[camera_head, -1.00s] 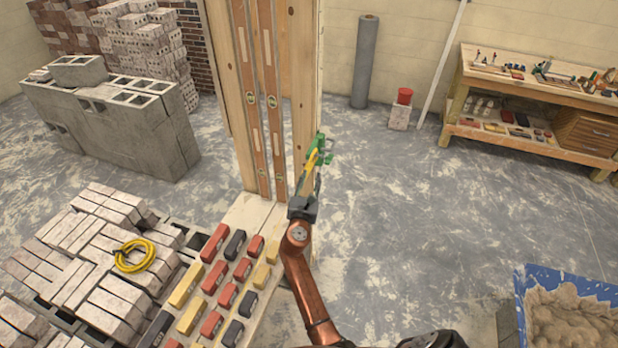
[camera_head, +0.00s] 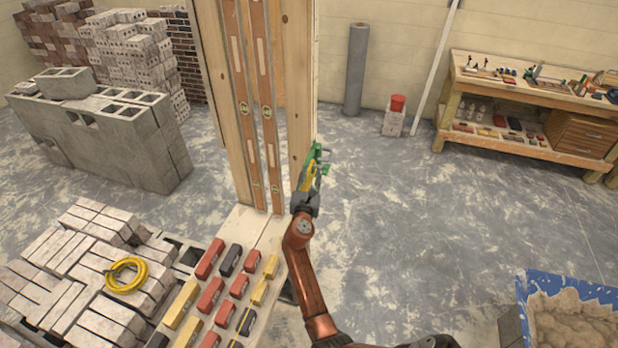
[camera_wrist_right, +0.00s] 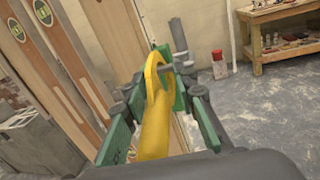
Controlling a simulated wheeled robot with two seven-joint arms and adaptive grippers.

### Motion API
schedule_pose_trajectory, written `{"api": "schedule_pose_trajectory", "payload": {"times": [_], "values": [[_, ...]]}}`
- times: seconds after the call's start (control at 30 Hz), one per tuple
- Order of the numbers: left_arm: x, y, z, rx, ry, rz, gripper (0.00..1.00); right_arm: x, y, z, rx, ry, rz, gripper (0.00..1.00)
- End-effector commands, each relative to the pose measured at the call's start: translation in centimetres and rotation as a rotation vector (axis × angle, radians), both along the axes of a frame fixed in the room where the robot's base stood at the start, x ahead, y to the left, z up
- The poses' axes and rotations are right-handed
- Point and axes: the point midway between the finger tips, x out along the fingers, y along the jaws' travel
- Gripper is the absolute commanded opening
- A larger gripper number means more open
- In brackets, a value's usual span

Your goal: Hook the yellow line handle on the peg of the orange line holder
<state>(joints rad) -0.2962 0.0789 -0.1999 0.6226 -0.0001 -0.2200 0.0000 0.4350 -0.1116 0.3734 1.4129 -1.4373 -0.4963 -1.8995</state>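My right gripper (camera_head: 318,162) is in front of the right edge of the wooden post, with its green fingers pointing away from me. In the right wrist view the gripper (camera_wrist_right: 168,72) has its fingers on both sides of the yellow line handle (camera_wrist_right: 154,125) and appears shut on it. The handle has an open hook-like loop at its far end, near the fingertips. In the head view only a sliver of the handle (camera_head: 309,182) shows between the fingers. I cannot make out the orange line holder or its peg in either view. My left gripper is not in view.
A wooden post (camera_head: 301,90) with two long levels (camera_head: 267,120) stands close left of my gripper. Below it, a board (camera_head: 245,228) carries several red, yellow and dark blocks. A yellow coil (camera_head: 126,275) lies on bricks. A blue mortar tub (camera_head: 540,283) is at right. Open floor (camera_head: 410,220) lies between.

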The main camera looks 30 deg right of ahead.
Motion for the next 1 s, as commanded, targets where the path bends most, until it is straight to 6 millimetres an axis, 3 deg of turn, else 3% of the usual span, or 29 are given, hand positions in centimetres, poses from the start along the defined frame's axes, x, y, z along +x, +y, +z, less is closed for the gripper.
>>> {"api": "schedule_pose_trajectory", "payload": {"times": [0.17,0.53,1.0], "values": [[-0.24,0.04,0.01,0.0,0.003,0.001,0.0,0.36,0.6,0.07,0.0,0.0,0.008,0.24],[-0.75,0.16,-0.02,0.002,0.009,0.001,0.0,0.3,0.53,0.01,0.0,0.0,0.007,0.0],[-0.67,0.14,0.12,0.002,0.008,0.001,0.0,0.26,0.26,0.11,0.0,0.001,0.004,0.0]]}}
